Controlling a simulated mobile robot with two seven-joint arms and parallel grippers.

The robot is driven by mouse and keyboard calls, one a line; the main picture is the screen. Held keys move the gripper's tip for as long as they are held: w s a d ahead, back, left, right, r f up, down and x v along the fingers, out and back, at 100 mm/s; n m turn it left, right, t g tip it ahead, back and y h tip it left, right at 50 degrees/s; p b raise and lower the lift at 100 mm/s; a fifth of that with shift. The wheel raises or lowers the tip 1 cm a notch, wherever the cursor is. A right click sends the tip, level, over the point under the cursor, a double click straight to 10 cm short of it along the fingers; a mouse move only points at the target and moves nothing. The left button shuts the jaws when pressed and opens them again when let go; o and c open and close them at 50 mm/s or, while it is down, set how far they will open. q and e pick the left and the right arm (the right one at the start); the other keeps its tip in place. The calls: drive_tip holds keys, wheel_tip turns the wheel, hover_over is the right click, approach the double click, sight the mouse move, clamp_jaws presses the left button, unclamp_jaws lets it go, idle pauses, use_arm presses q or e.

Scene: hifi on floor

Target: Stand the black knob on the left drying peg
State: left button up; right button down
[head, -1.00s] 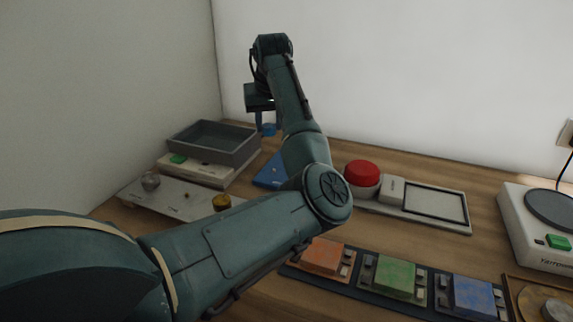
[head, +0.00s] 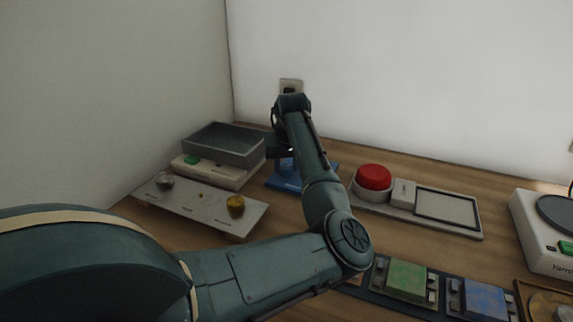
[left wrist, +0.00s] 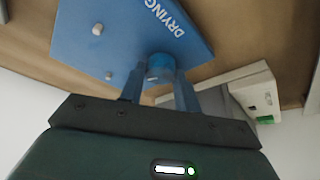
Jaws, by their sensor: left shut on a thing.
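My left gripper (head: 285,166) is low over the blue drying board (head: 290,186) in the head view, partly hidden by my own arm. In the left wrist view the gripper (left wrist: 159,78) is shut on a small round knob (left wrist: 159,65) that looks blue, not black. The knob lies in front of the board (left wrist: 180,50), marked DRYING; I cannot tell whether it touches the board or a peg. A pale-tipped peg (left wrist: 97,29) and a smaller pale spot (left wrist: 109,76) show on the board. No black knob shows. My right gripper is not in view.
A pale panel (head: 190,208) with a silver knob (head: 165,181) and a gold knob (head: 235,205) lies left of the board. A grey tray (head: 225,157) stands behind it. A red button (head: 374,177) stands to the right. Green (head: 406,279) and blue (head: 478,299) blocks are in front.

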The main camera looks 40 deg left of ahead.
use_arm(q)
drive_tip(key=o, duration=0.9)
drive_tip(key=shift+o, duration=0.2)
drive_tip(key=v, duration=1.2)
drive_tip(key=shift+p, duration=0.45)
